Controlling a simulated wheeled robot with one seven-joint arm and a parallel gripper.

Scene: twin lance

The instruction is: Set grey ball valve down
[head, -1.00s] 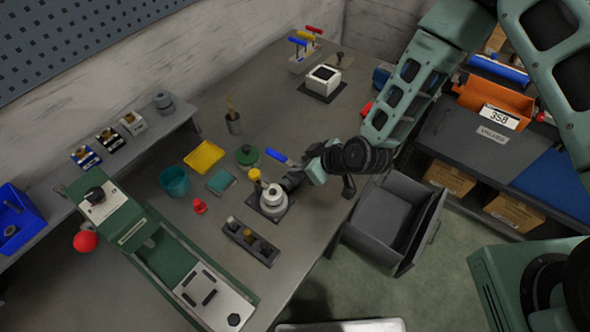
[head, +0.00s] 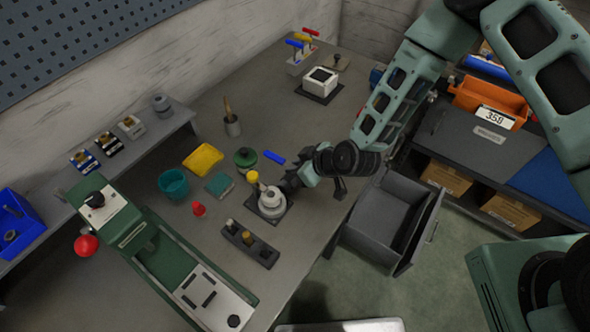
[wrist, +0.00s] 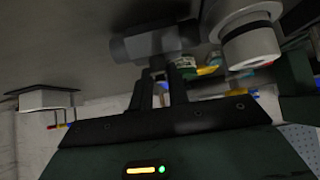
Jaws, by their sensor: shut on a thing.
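My gripper (head: 290,185) reaches in from the right, low over the workbench, beside a white round fitting on a dark square plate (head: 269,206). In the wrist view my gripper's two dark fingers (wrist: 162,78) are shut on a grey cylindrical body, which I take for the grey ball valve (wrist: 150,45). It lies crosswise at the fingertips. The white fitting (wrist: 250,42) stands close beside it. In the head view the valve is mostly hidden by my gripper. I cannot tell whether it touches the bench.
Bare bench (head: 265,120) lies behind.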

